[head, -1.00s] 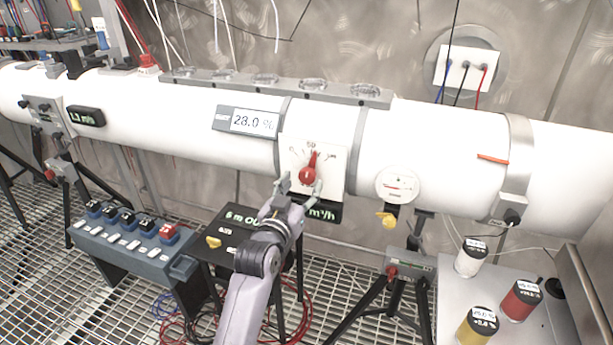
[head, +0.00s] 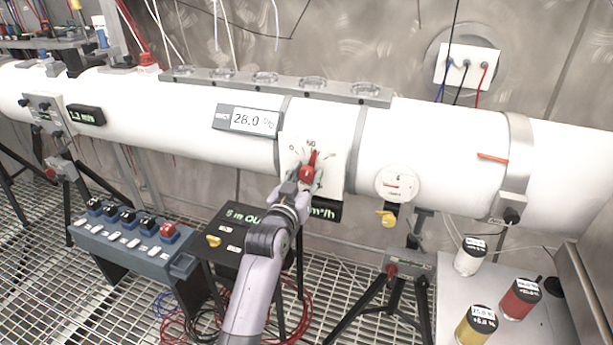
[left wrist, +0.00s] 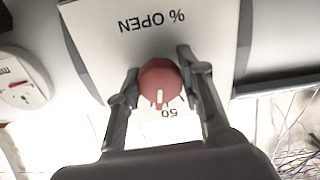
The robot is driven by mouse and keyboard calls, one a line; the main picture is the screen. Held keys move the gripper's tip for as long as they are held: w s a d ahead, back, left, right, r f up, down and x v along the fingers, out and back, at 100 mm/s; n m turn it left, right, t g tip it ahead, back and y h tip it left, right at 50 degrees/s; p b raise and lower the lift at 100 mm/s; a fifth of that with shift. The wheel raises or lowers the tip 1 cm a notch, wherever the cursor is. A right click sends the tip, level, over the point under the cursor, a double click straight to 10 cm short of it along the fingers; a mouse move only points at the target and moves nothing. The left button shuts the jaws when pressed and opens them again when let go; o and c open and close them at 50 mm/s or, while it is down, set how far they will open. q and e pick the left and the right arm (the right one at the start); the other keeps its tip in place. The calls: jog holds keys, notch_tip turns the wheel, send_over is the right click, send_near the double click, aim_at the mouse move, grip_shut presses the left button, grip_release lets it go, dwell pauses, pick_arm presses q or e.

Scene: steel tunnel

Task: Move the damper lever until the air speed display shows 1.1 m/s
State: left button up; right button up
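The damper lever (head: 307,172) is red, on a white scale plate (head: 326,158) on the front of the duct. Its pointer is up, close to the 50 mark. The air speed display (head: 86,115), at left on the duct, shows green digits that look like 1.3 m/s, but they are blurred. My left gripper (head: 304,181) is at the lever. In the left wrist view its fingers (left wrist: 158,72) stand on either side of the lever's round red hub (left wrist: 160,82), with little or no gap; a firm grip is not clear. My right gripper is not in view.
A white duct (head: 430,140) runs across the view. A 28.0 % display (head: 247,121) is left of the plate, and a round gauge (head: 397,184) with a yellow valve is right of it. A blue switch box (head: 135,245) and a black box (head: 240,235) stand below.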

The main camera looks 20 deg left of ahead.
pick_arm(q)
jog(key=c, duration=0.6)
jog(key=n+p, duration=0.2)
jog(key=shift+r+p, duration=0.25)
jog(key=shift+p, duration=0.15)
jog(key=shift+f+n, duration=0.2)
jog(key=shift+n, duration=0.5)
jog(key=o, duration=1.2)
jog(key=s, duration=1.2)
jog(key=shift+a, duration=0.2)
jog(key=shift+f, duration=0.1)
